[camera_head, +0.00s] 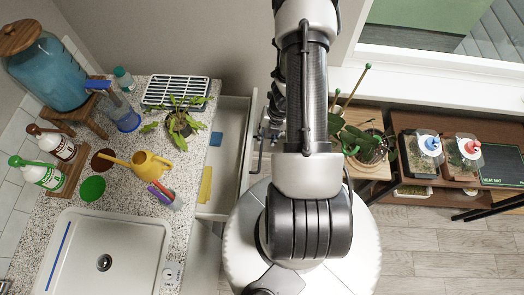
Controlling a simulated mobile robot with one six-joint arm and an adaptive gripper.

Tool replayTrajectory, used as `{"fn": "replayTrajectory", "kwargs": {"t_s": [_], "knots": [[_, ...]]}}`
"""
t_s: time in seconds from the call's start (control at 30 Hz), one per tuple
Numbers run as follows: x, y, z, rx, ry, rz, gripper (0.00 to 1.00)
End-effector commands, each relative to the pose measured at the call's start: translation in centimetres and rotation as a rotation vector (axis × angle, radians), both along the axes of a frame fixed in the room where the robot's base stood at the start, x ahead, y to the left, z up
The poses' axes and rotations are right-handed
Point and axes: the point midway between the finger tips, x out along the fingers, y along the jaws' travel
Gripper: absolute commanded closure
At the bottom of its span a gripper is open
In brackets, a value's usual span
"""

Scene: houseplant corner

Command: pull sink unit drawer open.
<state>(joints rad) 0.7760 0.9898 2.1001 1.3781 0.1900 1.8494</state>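The sink unit drawer (231,133) stands pulled out from under the speckled counter (185,215). Its white inside shows, with a blue item (216,139) and a yellow item (205,185) lying in it. My gripper (267,135) is at the outer side of the drawer front, partly hidden behind my arm.
The counter holds a sink (103,252), a yellow watering can (150,164), a potted plant (181,125), a white rack (176,91) and a blue water dispenser (48,72). A wooden shelf (440,122) with plants stands at the right. Wooden floor (440,245) is clear at the lower right.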

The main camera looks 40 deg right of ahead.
Motion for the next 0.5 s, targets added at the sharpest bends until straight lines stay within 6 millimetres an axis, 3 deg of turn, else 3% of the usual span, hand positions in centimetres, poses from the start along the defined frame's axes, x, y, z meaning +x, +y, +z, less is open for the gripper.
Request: {"fn": "replayTrajectory", "kwargs": {"t_s": [0.03,0.2,0.5], "knots": [[0.1,0.2,-1.8,0.001,0.001,0.001,0.70],[0.7,0.6,-5.4,0.001,0.001,0.001,0.70],[1.4,1.2,-9.6,0.001,-0.001,0.001,0.70]]}}
